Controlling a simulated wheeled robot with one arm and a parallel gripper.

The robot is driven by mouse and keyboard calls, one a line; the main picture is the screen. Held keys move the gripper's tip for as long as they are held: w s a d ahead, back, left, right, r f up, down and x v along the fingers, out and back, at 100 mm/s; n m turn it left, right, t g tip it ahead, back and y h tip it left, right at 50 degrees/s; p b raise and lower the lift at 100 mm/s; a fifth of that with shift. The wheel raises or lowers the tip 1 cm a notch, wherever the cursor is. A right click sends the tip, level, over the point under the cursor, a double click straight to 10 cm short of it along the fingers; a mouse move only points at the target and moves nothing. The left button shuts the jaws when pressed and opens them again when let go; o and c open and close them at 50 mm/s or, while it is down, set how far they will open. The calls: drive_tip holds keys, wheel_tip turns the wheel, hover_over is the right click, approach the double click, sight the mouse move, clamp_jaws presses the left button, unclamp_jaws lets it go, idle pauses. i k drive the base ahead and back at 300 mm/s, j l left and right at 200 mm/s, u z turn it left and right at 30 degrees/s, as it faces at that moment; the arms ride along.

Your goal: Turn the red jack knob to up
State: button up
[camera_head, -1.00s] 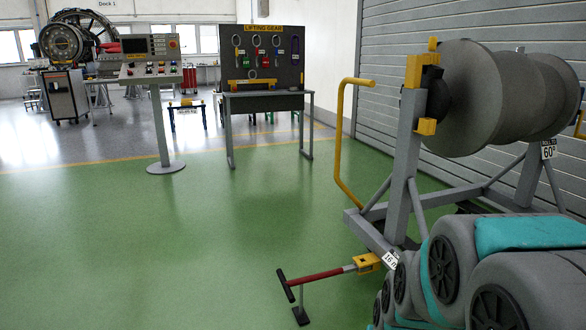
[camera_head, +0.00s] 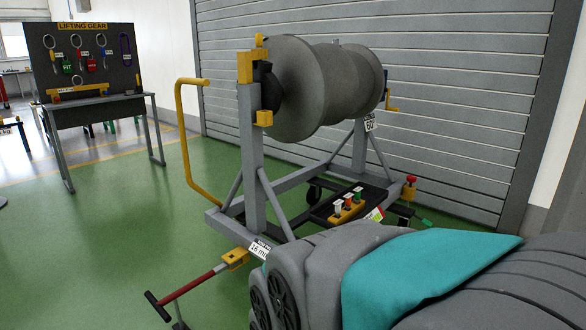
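A red knob (camera_head: 411,180) stands on a small yellow block at the right end of the grey drum stand's base; it looks like the jack knob, but it is too small to read its setting. The stand (camera_head: 251,150) carries a large grey drum (camera_head: 305,92). A yellow strip (camera_head: 347,211) with several small knobs, red, white and green, sits on a dark tray on the base. My grey and teal arm fills the lower right, in front of the stand. My gripper is outside the view.
A red tow bar (camera_head: 192,284) with a black handle sticks out at the stand's front left. A yellow bent handle (camera_head: 186,140) rises on its left. A lifting gear board (camera_head: 84,62) stands on a table at the back left. Green floor is clear at left.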

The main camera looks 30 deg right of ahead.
sight(410, 178)
drive_tip(key=l+z, duration=0.1)
drive_tip(key=z, duration=1.55)
drive_tip(key=i+l, duration=0.3)
drive_tip(key=i, duration=0.2)
drive_tip(key=i+l, duration=0.3)
drive_tip(key=i, duration=0.25)
drive_tip(key=i+l, duration=0.3)
drive_tip(key=i, duration=0.2)
drive_tip(key=i+l, duration=0.25)
drive_tip(key=i, duration=0.3)
drive_tip(key=i+l, duration=0.3)
drive_tip(key=i, duration=0.2)
drive_tip(key=i+l, duration=0.3)
drive_tip(key=i, duration=0.25)
drive_tip(key=i+l, duration=0.3)
drive_tip(key=i, duration=0.2)
drive_tip(key=j+u, duration=0.05)
